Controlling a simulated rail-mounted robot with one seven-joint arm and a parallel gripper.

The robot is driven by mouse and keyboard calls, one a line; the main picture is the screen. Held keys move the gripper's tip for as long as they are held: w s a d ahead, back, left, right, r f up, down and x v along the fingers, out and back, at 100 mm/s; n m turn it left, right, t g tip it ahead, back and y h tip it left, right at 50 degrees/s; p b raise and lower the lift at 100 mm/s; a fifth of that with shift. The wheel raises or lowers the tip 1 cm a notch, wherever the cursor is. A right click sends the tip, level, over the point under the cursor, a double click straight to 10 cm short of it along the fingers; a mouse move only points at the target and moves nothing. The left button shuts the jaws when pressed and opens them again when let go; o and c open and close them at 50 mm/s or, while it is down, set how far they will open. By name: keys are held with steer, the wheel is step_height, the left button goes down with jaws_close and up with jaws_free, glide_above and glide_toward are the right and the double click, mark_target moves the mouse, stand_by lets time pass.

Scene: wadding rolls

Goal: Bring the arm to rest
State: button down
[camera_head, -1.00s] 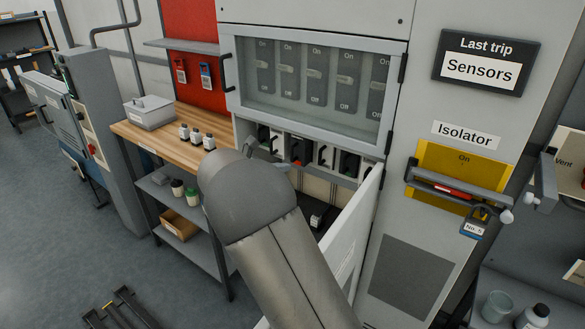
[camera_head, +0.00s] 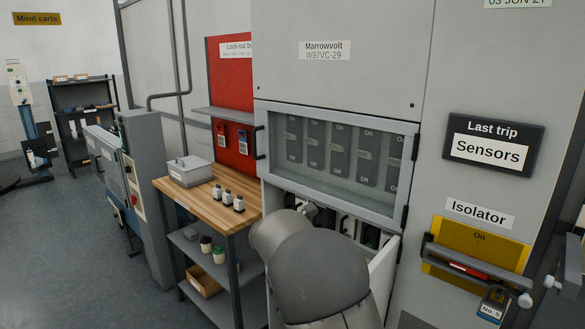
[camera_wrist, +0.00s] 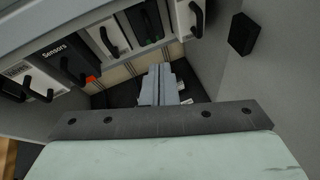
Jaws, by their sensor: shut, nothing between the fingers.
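My gripper (camera_wrist: 158,84) shows in the wrist view with its fingers together and nothing between them. It points into the lower compartment of the grey cabinet, under a row of drawer-like modules with black handles. One dark module reads "Sensors" (camera_wrist: 58,56). In the head view my grey arm fills the bottom middle and hides the gripper and much of the open compartment.
The open white cabinet door (camera_head: 383,278) stands just right of my arm. The yellow isolator panel (camera_head: 465,250) is on the right. Floor is clear at far left.

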steer(key=s+d+r+m+g+y+p, duration=0.2)
steer(key=s+d+r+m+y+p, duration=0.1)
steer(key=s+d+r+m, duration=0.3)
steer(key=s+d+r+m+g+y+p, duration=0.1)
steer(key=s+d+r+m+y+p, duration=0.2)
steer(key=s+d+m, duration=0.4)
steer(key=s+a+f+m+g+y+b, duration=0.1)
steer(key=s+a+f+m+b, duration=0.1)
steer(key=s+f, duration=0.3)
steer(key=s+a+f+m+g+y+b, duration=0.1)
steer(key=s+a+f+m+y+b, duration=0.1)
steer(key=s, duration=1.1)
steer(key=s+a+f+m+g+y+b, duration=0.1)
steer(key=s+a+f+m+b, duration=0.3)
steer(key=s+f, duration=0.5)
steer(key=shift+a+m+g+y, duration=0.4)
steer(key=shift+a+m+y, duration=0.1)
steer(key=shift+a+m, duration=0.35)
steer(key=shift+d+f, duration=0.1)
steer(key=shift+f, duration=0.05)
